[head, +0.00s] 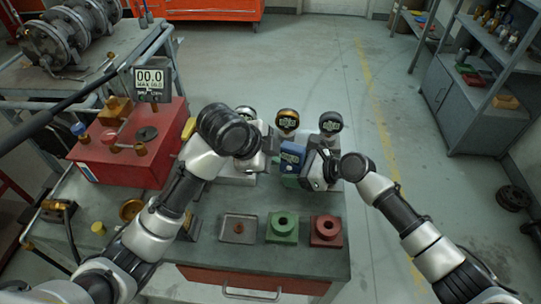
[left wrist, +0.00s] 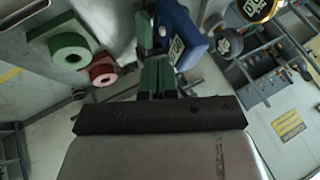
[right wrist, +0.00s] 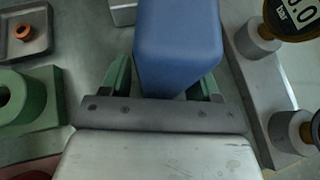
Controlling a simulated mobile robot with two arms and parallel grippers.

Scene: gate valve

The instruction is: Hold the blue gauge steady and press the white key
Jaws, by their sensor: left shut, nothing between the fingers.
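The blue gauge (head: 292,156) stands at the middle of the bench between my two hands. It also shows in the left wrist view (left wrist: 177,35) with its pale display turned to that camera, and in the right wrist view (right wrist: 178,45) as a large blue block. My right gripper (right wrist: 165,75) has its green fingers on either side of the blue gauge; whether they touch it is hidden. My left gripper (left wrist: 156,78) is shut and empty, its green fingertips close beside the blue gauge.
A yellow gauge (head: 287,121) and a dark gauge (head: 330,123) stand behind. A green block (head: 282,227), a red block (head: 326,230) and a grey tray (head: 239,229) lie at the front. A red box (head: 125,165) with a display fills the left.

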